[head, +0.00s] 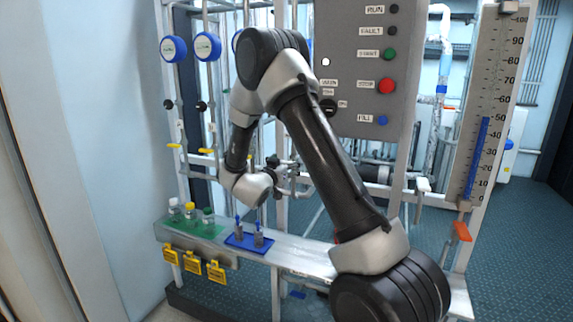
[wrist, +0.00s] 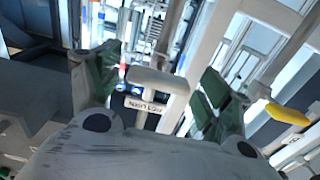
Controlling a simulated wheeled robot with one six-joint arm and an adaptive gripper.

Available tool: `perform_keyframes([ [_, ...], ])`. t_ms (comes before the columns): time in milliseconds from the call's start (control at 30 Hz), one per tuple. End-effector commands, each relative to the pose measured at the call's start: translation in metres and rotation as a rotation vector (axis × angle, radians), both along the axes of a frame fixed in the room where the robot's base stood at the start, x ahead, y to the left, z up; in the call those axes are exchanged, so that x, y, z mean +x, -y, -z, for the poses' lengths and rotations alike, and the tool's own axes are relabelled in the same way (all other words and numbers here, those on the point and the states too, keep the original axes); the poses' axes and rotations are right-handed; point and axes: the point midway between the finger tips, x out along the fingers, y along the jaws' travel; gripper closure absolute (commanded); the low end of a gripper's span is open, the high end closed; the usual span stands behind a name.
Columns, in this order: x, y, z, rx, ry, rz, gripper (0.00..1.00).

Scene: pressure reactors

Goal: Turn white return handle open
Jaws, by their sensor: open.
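The white return handle (wrist: 158,82) shows in the wrist view as a pale T-shaped grip with a small dark-lettered label (wrist: 146,105) just below its bar. My gripper (wrist: 160,72) is open, with one green-padded finger on each side of the handle. Gaps show between the bar and both fingers, so neither visibly touches it. How far the handle lies ahead of the fingertips is hard to tell.
A yellow handle (wrist: 288,114) lies right of the right finger. In the head view a grey control panel (head: 355,100) stands behind my arm. A shelf holds a green tray (head: 211,229) with bottles and a blue tray (head: 238,247). A gauge board (head: 487,130) stands at right.

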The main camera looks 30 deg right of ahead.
Motion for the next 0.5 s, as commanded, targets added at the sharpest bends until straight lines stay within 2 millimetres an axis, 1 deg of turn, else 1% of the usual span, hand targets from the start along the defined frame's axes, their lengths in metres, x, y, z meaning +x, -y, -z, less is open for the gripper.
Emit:
perform_keyframes([
  [100,0.0037,0.0044,0.0002,0.000,-0.001,-0.002,0.21],
  [333,0.0041,0.0048,0.0000,0.000,-0.001,-0.002,0.21],
  [467,0.0040,0.0047,0.0000,0.000,-0.001,-0.002,0.45],
  [500,0.0040,0.0047,0.0000,0.001,-0.001,-0.002,0.52],
])
